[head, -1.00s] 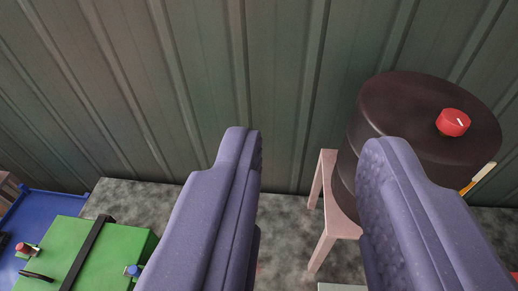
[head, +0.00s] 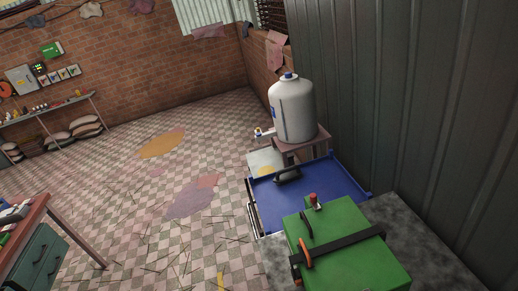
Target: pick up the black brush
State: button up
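I cannot make out a black brush for certain. A small dark elongated object (head: 288,175) lies at the far left part of the blue tray (head: 335,183); it is too small to tell whether it is a brush. My gripper is not in view, so its fingers and anything between them are hidden.
A green box (head: 355,245) with a black strap and an orange clip stands in front of the tray. A white tank (head: 293,110) sits on a stand behind it. A corrugated wall (head: 420,110) closes the right side. The checkered floor (head: 150,215) at left is largely open.

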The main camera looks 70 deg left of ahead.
aim_at(283, 176)
jog(key=u, duration=1.8)
jog(key=i+j, duration=0.15)
jog(key=j, duration=0.2)
jog(key=i+j+u, duration=0.15)
jog(key=j, duration=0.2)
jog(key=i+j, duration=0.1)
jog(key=j, duration=0.2)
jog(key=i+j+u, duration=0.25)
jog(key=i, duration=0.3)
jog(key=i+j+u, duration=0.3)
jog(key=i, duration=0.25)
jog(key=i+j+u, duration=0.25)
jog(key=i, duration=0.35)
jog(key=k+l, duration=0.05)
jog(key=l, duration=0.05)
